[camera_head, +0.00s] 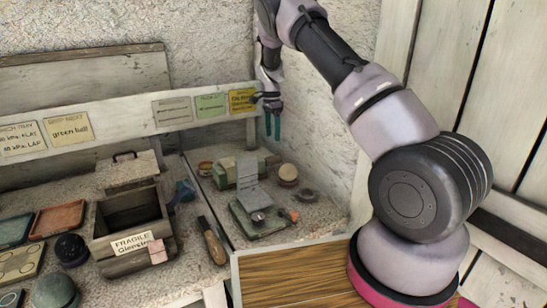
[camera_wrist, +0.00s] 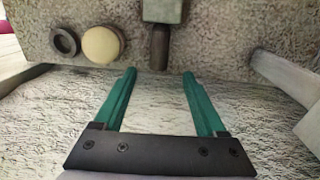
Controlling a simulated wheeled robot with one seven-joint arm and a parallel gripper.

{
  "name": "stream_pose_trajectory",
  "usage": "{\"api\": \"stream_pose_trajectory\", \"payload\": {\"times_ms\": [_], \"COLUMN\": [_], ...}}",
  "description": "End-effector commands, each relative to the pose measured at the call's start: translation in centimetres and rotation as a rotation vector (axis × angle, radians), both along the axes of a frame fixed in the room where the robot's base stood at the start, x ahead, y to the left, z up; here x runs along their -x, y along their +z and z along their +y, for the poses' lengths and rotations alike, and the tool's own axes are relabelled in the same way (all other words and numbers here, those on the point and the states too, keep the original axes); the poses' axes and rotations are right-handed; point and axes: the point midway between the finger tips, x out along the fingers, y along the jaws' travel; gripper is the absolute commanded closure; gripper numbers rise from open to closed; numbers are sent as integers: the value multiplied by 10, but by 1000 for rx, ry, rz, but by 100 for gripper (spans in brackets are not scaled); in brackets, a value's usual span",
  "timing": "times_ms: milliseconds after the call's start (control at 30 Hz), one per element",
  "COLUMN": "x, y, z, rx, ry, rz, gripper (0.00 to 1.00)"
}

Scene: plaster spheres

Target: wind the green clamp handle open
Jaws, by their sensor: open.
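My gripper (camera_head: 272,127) hangs, open and empty, over the back of the bench near the wall corner. Its two teal fingers stand apart in the wrist view (camera_wrist: 159,75), with only the pale rough wall between them. Below it, in the head view, a green base (camera_head: 262,228) carries an upright grey plate (camera_head: 247,170) and a small round metal part (camera_head: 258,216). A longer green body (camera_head: 228,178) lies behind the plate. I cannot tell for certain which part is the clamp handle. In the wrist view a grey-green block (camera_wrist: 162,10) with a dark stub (camera_wrist: 159,48) lies beyond the fingertips, apart from them.
An open wooden box (camera_head: 130,250) and a wooden-handled tool (camera_head: 212,242) stand to the left. Walls close in behind and right. A wooden top (camera_head: 300,275) is clear in front.

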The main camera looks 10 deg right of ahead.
Motion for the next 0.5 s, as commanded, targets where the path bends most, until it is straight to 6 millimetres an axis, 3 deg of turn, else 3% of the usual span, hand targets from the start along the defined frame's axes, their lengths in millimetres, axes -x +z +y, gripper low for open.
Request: {"api": "stream_pose_trajectory", "payload": {"times_ms": [167,500], "x": [1,6], "y": [-5,-65], "z": [2,0], "rx": [11,11], "ry": [-3,-5], "rz": [14,16], "gripper": [26,26]}}
